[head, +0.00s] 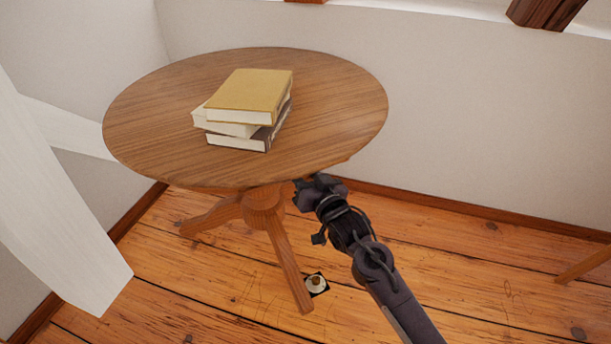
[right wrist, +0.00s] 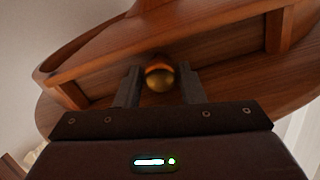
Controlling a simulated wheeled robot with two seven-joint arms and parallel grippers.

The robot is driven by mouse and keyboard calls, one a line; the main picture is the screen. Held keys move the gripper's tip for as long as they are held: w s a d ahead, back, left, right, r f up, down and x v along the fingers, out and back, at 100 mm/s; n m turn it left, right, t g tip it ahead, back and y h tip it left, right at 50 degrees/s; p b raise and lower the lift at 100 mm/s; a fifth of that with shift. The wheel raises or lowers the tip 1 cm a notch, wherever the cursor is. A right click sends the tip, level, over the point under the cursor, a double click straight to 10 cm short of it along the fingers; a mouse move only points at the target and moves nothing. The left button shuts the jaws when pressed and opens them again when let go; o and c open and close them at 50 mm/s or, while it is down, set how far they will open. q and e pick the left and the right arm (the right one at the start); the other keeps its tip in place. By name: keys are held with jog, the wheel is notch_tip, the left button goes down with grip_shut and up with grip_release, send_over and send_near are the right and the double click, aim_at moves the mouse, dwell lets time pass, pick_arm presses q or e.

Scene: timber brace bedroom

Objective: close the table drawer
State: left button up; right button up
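The round wooden table (head: 340,105) stands on a pedestal with splayed legs. In the head view its top hides the drawer. In the right wrist view, the drawer front (right wrist: 215,68) shows under the tabletop with a round brass knob (right wrist: 160,77). I cannot tell how far the drawer stands out. My right gripper (head: 306,190) is at the table's near edge, just below the top, its fingertips hidden in the head view. In the right wrist view its fingers (right wrist: 160,86) are apart, one on each side of the knob, with gaps visible. My left gripper is not in view.
Several stacked books (head: 250,97) lie on the tabletop. A white slanted beam (head: 60,200) stands at the left. A small dark square item with a round pale top (head: 315,284) is on the floor beside a table leg. Floor to the right is mostly clear.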

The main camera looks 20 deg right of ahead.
jog(key=shift+o, duration=1.3)
jog(key=shift+w+f, duration=0.1)
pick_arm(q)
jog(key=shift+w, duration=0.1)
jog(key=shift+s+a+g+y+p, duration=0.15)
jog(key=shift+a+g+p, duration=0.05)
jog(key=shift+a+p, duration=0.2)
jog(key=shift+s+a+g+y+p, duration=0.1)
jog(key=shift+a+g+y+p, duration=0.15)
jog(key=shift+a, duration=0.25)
pick_arm(e)
jog(key=s+d, duration=0.1)
jog(key=s, duration=0.6)
jog(key=shift+s+d, duration=0.2)
jog(key=shift+s, duration=0.2)
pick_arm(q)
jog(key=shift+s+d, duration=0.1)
